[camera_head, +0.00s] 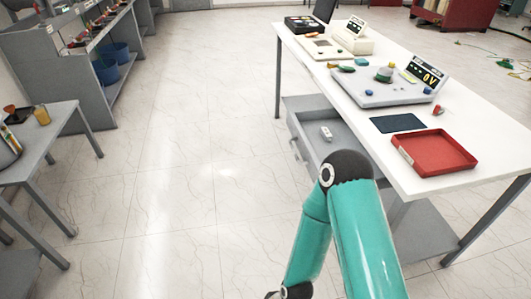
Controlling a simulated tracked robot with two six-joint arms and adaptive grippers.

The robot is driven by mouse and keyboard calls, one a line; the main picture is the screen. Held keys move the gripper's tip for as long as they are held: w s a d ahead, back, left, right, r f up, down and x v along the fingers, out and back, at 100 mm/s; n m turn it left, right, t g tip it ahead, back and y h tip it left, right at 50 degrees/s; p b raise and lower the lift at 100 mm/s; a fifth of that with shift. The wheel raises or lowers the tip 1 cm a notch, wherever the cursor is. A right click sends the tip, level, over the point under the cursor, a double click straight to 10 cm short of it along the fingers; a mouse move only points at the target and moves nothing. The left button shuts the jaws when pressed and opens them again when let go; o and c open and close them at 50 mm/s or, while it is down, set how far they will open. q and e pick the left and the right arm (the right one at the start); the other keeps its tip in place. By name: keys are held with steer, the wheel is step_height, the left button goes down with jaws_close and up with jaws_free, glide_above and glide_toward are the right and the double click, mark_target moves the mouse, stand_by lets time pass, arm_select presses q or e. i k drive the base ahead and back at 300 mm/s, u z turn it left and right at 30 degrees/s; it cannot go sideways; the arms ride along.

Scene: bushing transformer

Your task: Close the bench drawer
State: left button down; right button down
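The bench (345,95) has a white top and grey legs and runs along the right side. Its grey drawer (296,128) hangs under the top and is pulled open toward the left, into the aisle. A small white item (326,133) lies inside the drawer. The near part of the drawer is hidden behind the dark elbow of one of my teal arms. That arm bends up from the bottom edge and back down, so its gripper is out of the picture. I see neither gripper.
A red tray (436,153), a dark blue mat (398,123) and a grey test panel (378,88) sit on the bench top. Grey tables stand at the left, with blue bins (107,71) on a lower shelf. The tiled floor between is clear.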

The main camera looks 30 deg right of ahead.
mark_target(304, 127)
steer(key=z, duration=0.15)
steer(key=i, duration=1.2)
steer(key=z, duration=0.5)
